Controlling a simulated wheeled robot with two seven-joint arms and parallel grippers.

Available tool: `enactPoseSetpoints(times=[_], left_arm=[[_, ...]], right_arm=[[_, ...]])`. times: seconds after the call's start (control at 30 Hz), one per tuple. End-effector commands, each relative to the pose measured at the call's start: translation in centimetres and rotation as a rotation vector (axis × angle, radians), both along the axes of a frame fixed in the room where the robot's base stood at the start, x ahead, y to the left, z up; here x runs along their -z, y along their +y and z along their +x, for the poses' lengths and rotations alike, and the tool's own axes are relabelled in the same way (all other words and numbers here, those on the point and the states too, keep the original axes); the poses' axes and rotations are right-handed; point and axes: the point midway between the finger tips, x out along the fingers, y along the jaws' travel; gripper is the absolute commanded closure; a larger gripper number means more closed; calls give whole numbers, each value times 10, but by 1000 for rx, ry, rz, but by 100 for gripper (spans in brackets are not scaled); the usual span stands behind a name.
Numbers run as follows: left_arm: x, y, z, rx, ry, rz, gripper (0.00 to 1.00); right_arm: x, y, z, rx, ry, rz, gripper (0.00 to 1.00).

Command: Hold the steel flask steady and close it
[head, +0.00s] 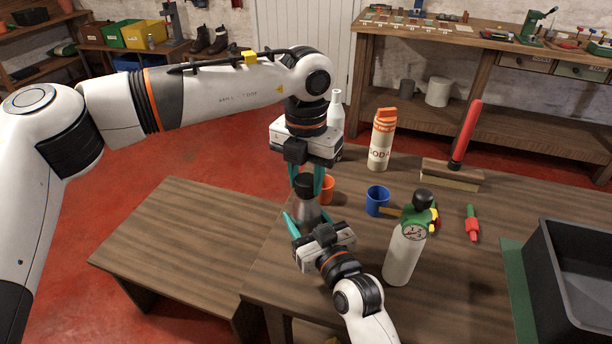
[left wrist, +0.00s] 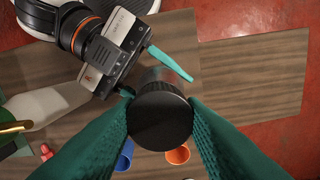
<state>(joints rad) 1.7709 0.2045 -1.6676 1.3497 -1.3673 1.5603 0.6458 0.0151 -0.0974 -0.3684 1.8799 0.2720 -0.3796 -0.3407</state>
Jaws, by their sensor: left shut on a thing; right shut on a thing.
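The steel flask (head: 307,212) stands upright near the left edge of the workbench, its lower part partly hidden by my right gripper. A black cap (head: 305,185) is at its mouth; whether it is fully seated cannot be told. My left gripper (head: 308,180) comes from above, with its teal fingers on both sides of the cap. In the left wrist view the round black cap (left wrist: 160,116) is pinched between the fingers, with a bit of the flask (left wrist: 164,75) behind it. My right gripper (head: 310,220) comes from the front, shut on the flask's body.
An orange cup (head: 328,190) and a blue cup (head: 377,200) stand close behind and right. A white bottle with a gauge (head: 403,255) stands right of my right gripper. A black crate (head: 582,285) is at the right. A lower table (head: 180,240) lies left.

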Motion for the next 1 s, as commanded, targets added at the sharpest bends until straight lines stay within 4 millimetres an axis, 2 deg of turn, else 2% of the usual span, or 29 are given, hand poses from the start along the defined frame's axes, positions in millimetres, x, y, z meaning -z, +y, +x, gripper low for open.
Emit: enactPoseSetpoints(times=[0.13, 0.3, 0.33, 0.43, 0.77, 1.0], left_arm=[[0, 0, 0, 236, 1, -2, 91], [0, 0, 0, 247, 0, -1, 91], [0, 0, 0, 247, 0, -1, 59], [0, 0, 0, 246, 0, -1, 43], [-2, 0, 0, 244, -1, -1, 42], [-29, 0, 1, 243, -3, -1, 42]], right_arm=[[0, 0, 0, 0, 0, -1, 100], [0, 0, 0, 0, 1, 0, 100], [0, 0, 0, 0, 1, 0, 100], [0, 0, 0, 0, 1, 0, 100], [0, 0, 0, 0, 1, 0, 100], [0, 0, 0, 0, 1, 0, 100]])
